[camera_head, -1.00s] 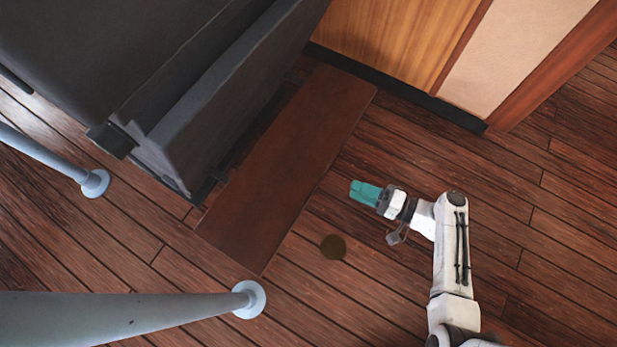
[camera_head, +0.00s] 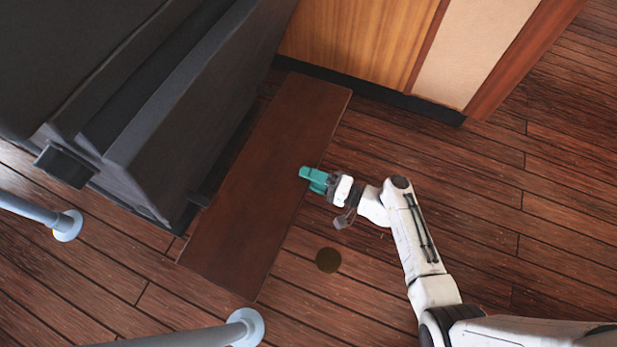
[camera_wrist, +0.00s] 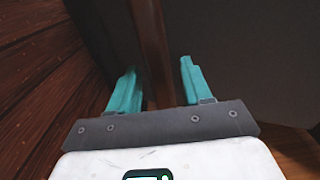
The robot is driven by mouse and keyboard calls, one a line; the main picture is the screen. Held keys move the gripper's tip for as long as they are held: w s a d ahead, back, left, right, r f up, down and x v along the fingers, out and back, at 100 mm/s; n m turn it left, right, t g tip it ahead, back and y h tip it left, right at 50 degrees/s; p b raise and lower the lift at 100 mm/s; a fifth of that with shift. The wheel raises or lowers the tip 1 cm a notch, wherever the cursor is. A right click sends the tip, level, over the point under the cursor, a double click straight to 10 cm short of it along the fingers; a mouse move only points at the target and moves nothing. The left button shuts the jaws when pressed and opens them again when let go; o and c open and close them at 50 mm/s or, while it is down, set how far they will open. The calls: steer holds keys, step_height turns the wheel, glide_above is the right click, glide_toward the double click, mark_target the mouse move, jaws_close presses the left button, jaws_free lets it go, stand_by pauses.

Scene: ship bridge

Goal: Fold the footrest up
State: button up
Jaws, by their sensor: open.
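The footrest is a long dark brown board (camera_head: 255,190), jutting out along the foot of the dark grey cabinet in the head view. My gripper (camera_head: 304,174) has teal fingers and overlaps the board's right long edge, near its middle. In the wrist view my gripper (camera_wrist: 157,85) is open, with one finger on each side of a narrow brown strip (camera_wrist: 152,40) that looks like the board's edge. I see no clear contact with either finger. The board's underside and hinge are hidden.
The dark grey cabinet (camera_head: 185,100) rises left of the board. A wood-panelled wall (camera_head: 365,40) stands behind. Pale rail posts meet the floor at left (camera_head: 67,225) and bottom (camera_head: 246,326). The plank floor at right is clear.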

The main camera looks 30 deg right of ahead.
steer(key=shift+w+a, duration=0.15)
steer(key=shift+w, duration=0.1)
steer(key=shift+c, duration=0.5)
jaws_close()
